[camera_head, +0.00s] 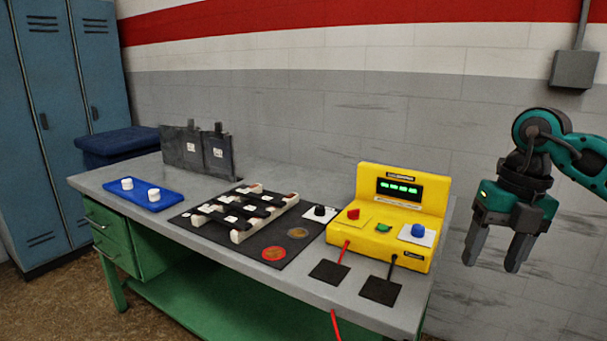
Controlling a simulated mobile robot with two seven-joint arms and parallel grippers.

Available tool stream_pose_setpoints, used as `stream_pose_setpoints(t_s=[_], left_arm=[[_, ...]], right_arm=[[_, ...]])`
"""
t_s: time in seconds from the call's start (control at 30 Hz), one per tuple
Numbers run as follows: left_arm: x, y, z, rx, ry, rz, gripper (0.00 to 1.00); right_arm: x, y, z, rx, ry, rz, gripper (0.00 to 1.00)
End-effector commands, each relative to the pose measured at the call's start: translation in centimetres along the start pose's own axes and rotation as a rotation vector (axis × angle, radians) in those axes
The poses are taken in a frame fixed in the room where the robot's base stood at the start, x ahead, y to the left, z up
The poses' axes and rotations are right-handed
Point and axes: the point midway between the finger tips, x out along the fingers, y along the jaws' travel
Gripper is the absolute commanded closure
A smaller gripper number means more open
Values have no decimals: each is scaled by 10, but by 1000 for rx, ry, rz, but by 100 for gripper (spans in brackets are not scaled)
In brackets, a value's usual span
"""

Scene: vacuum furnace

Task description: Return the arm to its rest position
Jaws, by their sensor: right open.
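My right gripper (495,250) hangs in the air at the right of the head view, beyond the right end of the workbench. Its two grey fingers point down and stand apart, with nothing between them. My teal right arm (566,148) comes in from the right edge and bends down at the wrist. The gripper is apart from the bench and from the yellow control box (390,215). My left gripper is not in view.
The grey-topped workbench (120,178) carries a blue tray (139,194) with two white pieces, a black mat (245,257) with a rack, and dark pouches (182,150). Blue lockers (75,110) and a blue bin (115,145) stand left. A grey wall box (574,70) hangs above my arm.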

Motion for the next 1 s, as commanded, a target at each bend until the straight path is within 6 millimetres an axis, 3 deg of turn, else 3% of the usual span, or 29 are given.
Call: stream_pose_setpoints(t_s=[0.03, 0.3, 0.5, 0.6, 0.7, 0.8, 0.93, 1.0], left_arm=[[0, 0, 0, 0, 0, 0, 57], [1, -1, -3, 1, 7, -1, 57], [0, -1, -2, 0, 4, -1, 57], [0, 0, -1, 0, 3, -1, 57], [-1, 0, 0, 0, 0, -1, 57], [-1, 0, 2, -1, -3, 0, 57], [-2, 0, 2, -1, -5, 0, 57], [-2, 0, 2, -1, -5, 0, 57]], right_arm=[[22, 22, -6, -52, 37, 70, 37], [83, 132, -49, -213, 164, 548, 37], [96, 214, -92, -165, 257, 1051, 37], [91, 239, -102, -53, 281, 1294, 37], [86, 251, -103, 118, 290, 1511, 37], [88, 250, -95, 343, 283, 1691, 37], [106, 230, -79, 702, 250, 1847, 37], [125, 212, -72, 922, 222, 1888, 37]])
